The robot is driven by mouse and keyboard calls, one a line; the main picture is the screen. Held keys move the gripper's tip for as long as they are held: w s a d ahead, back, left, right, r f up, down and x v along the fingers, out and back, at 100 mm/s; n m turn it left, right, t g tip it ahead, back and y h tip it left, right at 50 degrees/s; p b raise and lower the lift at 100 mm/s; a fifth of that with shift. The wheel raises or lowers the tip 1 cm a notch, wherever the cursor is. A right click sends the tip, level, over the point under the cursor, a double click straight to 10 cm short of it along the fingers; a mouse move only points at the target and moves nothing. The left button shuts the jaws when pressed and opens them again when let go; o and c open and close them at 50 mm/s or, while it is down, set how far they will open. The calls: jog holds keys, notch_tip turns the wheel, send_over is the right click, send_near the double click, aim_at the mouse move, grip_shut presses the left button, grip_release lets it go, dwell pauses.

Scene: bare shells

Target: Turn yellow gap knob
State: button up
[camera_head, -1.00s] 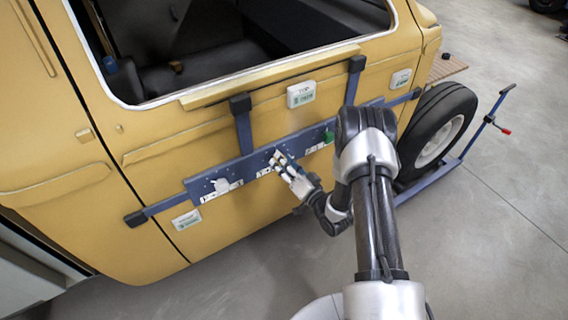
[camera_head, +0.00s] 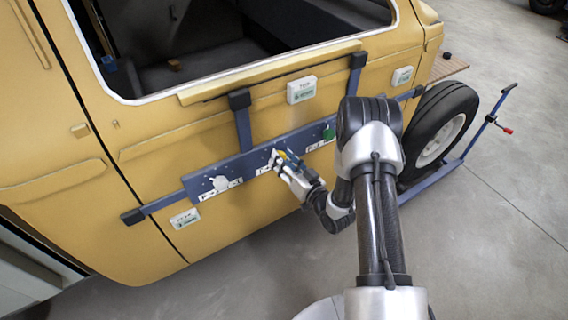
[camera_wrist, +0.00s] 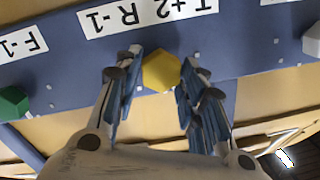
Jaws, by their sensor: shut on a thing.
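The yellow knob (camera_wrist: 160,72) is six-sided and sits on the blue panel (camera_wrist: 255,62), between my two fingertips in the wrist view. In the head view, a bit of the yellow knob (camera_head: 281,154) shows at the panel's middle, mostly hidden by the fingers. My gripper (camera_wrist: 158,78) is shut on the knob, with a blue finger pad on each side; it also shows in the head view (camera_head: 283,160). A white label (camera_wrist: 150,14) reading "T+2 R-1" is next to the knob, upside down in the wrist view.
A green knob (camera_wrist: 14,103) is left in the wrist view. A white knob (camera_wrist: 312,40) is at its right edge. The panel is fixed to a yellow vehicle door (camera_head: 130,215) by blue bars. A tyre (camera_head: 436,125) stands at right. The grey floor (camera_head: 500,240) is open.

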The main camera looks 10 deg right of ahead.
jog(key=shift+n+b, duration=1.3)
jog(key=shift+n, duration=0.9)
jog(key=o, duration=1.1)
jog(key=v, duration=1.2)
jog(key=shift+s+a+r, duration=0.1)
jog(key=shift+a+r, duration=0.05)
jog(key=shift+r, duration=0.05)
